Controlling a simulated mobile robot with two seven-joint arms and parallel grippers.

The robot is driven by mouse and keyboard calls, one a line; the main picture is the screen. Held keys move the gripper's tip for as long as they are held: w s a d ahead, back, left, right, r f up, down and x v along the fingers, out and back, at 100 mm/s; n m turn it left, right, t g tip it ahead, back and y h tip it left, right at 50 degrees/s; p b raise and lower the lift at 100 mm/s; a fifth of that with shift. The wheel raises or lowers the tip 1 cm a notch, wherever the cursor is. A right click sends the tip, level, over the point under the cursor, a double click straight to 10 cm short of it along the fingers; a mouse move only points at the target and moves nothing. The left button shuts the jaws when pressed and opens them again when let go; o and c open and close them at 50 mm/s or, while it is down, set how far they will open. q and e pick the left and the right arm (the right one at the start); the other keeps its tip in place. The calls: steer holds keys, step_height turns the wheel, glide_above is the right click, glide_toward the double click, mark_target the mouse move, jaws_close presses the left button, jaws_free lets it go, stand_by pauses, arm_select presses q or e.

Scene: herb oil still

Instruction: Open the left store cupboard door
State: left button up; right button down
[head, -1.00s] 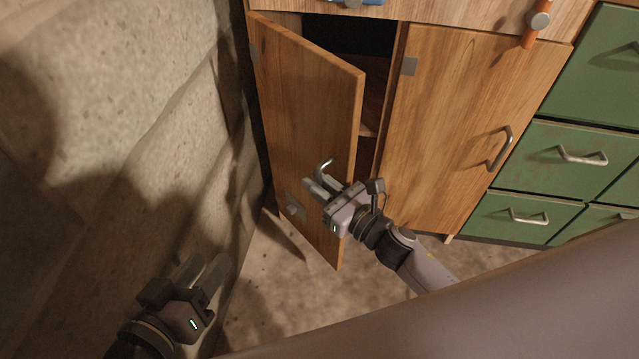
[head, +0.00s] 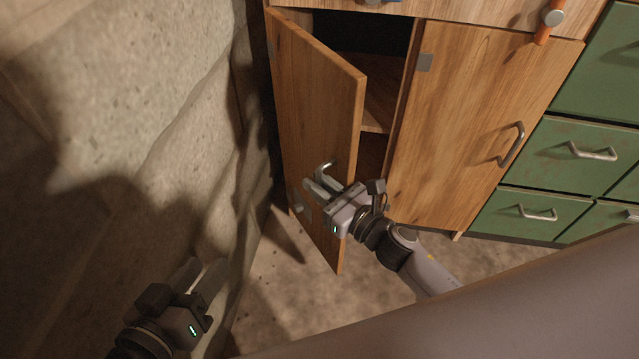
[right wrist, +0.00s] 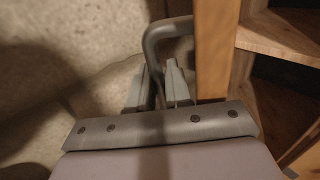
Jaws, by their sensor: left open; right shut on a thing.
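The left store cupboard door (head: 318,110) is a wooden panel standing well open in the head view, swung out to the left. Its curved metal handle (head: 325,168) is on the outer face near the free edge. My right gripper (head: 318,188) is shut on this handle. In the right wrist view the handle (right wrist: 152,48) runs down between the fingers, beside the door's edge (right wrist: 211,50). My left gripper (head: 205,280) is open and empty at the lower left, near the rough wall and apart from the door.
The cupboard's inside shows a shelf (head: 378,105). The right wooden door (head: 465,120) is closed, with green drawers (head: 560,155) to its right. A rough stone wall (head: 150,110) stands close on the left of the open door. Some floor (head: 275,300) is bare below.

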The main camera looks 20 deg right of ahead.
steer(key=c, duration=1.3)
jaws_free()
steer(key=shift+s, duration=0.1)
steer(key=shift+p+v, duration=0.4)
steer(key=shift+v, duration=3.15)
